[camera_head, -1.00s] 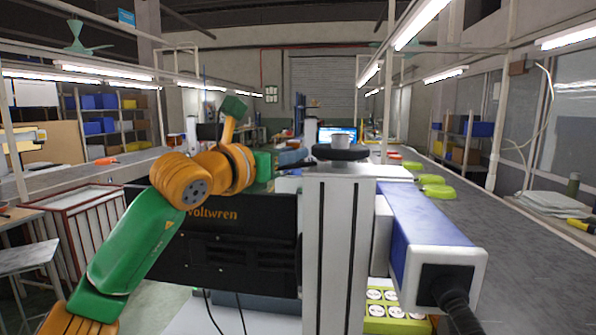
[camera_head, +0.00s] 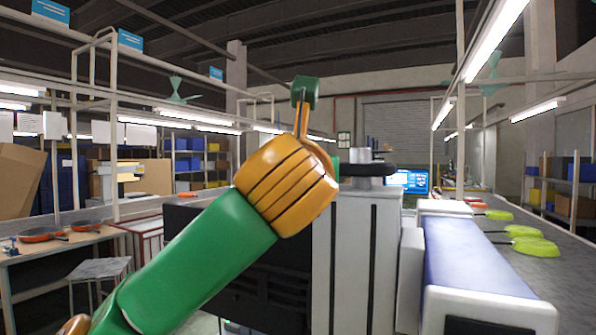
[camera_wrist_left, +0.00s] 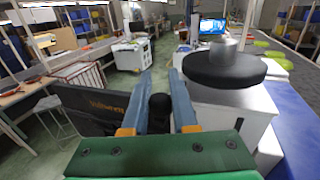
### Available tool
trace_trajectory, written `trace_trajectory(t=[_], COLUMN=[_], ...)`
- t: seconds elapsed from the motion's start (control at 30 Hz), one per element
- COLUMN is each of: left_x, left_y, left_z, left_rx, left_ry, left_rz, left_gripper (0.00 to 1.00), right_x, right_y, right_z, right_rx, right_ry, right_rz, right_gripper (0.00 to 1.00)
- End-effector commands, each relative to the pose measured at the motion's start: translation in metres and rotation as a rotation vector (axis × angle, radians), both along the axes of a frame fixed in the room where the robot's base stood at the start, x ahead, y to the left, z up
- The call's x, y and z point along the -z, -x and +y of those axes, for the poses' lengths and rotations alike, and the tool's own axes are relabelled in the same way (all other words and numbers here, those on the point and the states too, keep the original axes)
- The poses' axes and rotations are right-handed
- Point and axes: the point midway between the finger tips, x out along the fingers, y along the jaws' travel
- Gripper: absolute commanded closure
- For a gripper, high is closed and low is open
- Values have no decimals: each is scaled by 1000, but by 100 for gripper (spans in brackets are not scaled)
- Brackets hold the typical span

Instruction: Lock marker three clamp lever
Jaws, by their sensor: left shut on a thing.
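The marker has a white column (camera_head: 362,255) with a black handwheel (camera_head: 371,169) on top, a blue and white head (camera_head: 470,255) to the right and a black cabinet (camera_head: 262,285) to the left. In the left wrist view the handwheel (camera_wrist_left: 225,68) is right of my left gripper (camera_wrist_left: 160,108). That gripper is shut on a black rounded knob (camera_wrist_left: 160,112), seemingly the clamp lever's end, between its two blue fingers. The rest of the lever is hidden. My right gripper is out of view.
Green pans (camera_head: 530,240) lie on the conveyor (camera_head: 565,285) at the right. A workbench with orange pans (camera_head: 42,234) and a stool (camera_head: 100,268) stand at the left. Close to the gripper are the column and the cabinet (camera_wrist_left: 90,105).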

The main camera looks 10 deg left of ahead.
Motion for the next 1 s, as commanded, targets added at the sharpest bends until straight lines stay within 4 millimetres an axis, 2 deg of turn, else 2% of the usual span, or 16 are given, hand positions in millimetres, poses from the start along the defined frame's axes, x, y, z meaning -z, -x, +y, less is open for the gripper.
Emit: trace_trajectory(t=[0.7,0.73,0.83,1.0], left_x=[0,0,0,0], left_y=[-1,-1,-1,-1], left_z=[-3,-3,-2,-3], left_rx=[-59,-59,-59,-59], left_ry=[-1,-1,-1,-1], left_rz=[0,1,1,1], left_gripper=[100,71,44,43], right_x=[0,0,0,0], right_y=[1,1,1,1], right_z=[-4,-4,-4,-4], right_rx=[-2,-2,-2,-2], right_ry=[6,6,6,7], right_rz=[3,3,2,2], right_gripper=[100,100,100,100])
